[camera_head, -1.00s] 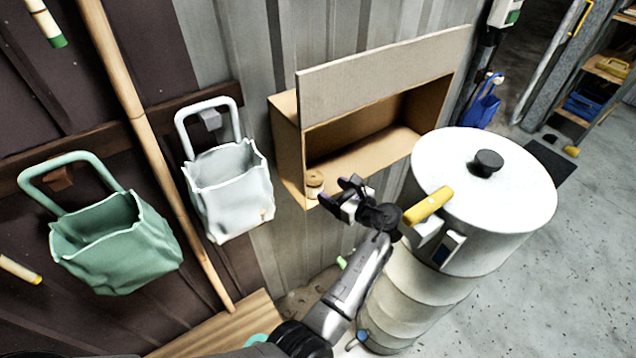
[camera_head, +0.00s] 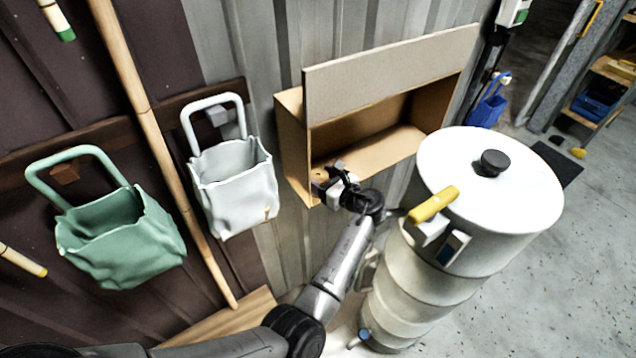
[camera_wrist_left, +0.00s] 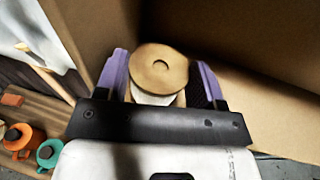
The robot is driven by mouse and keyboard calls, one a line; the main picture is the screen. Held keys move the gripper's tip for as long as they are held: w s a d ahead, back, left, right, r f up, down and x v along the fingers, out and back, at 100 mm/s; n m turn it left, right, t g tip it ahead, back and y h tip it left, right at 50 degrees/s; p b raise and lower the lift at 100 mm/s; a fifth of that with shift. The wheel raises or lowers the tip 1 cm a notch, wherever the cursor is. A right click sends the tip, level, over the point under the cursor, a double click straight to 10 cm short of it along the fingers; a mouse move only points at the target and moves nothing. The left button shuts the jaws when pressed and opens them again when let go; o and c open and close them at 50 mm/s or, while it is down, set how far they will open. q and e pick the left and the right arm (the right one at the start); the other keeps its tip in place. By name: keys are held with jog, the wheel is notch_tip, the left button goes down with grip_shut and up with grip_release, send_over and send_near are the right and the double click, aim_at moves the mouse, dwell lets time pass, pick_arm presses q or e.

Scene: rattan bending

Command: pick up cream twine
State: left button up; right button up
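The cream twine is a small spool (camera_wrist_left: 158,68) with a round tan end disc and a pale winding, part of which shows below the disc in the left wrist view. It stands at the left front of the open cardboard box (camera_head: 292,150). My left gripper (camera_head: 328,178) reaches into the box there. Its two purple fingers (camera_wrist_left: 160,80) stand on either side of the spool. They look open around it, with no clear grip. In the head view the gripper mostly hides the spool. My right gripper is not in view.
A white drum (camera_head: 490,200) with a yellow handle (camera_head: 433,204) stands close to the right of my left arm. A white bag (camera_head: 234,190) and a green bag (camera_head: 120,240) hang on the wall at left, with a long pole (camera_head: 150,120) between them.

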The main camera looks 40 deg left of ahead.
pick_arm(q)
jog(key=c, duration=0.4)
jog(key=shift+o, duration=0.2)
jog(key=shift+r, duration=0.1)
jog(key=shift+r+p, duration=0.55)
jog(key=shift+p, duration=0.3)
jog(key=shift+r+p, duration=0.3)
jog(key=shift+p, duration=0.15)
jog(key=w+d+r+p, duration=0.1)
jog(key=d+r+p, duration=0.2)
jog(key=r+p, duration=1)
jog(key=shift+d+p, duration=0.4)
jog(key=shift+p, duration=0.2)
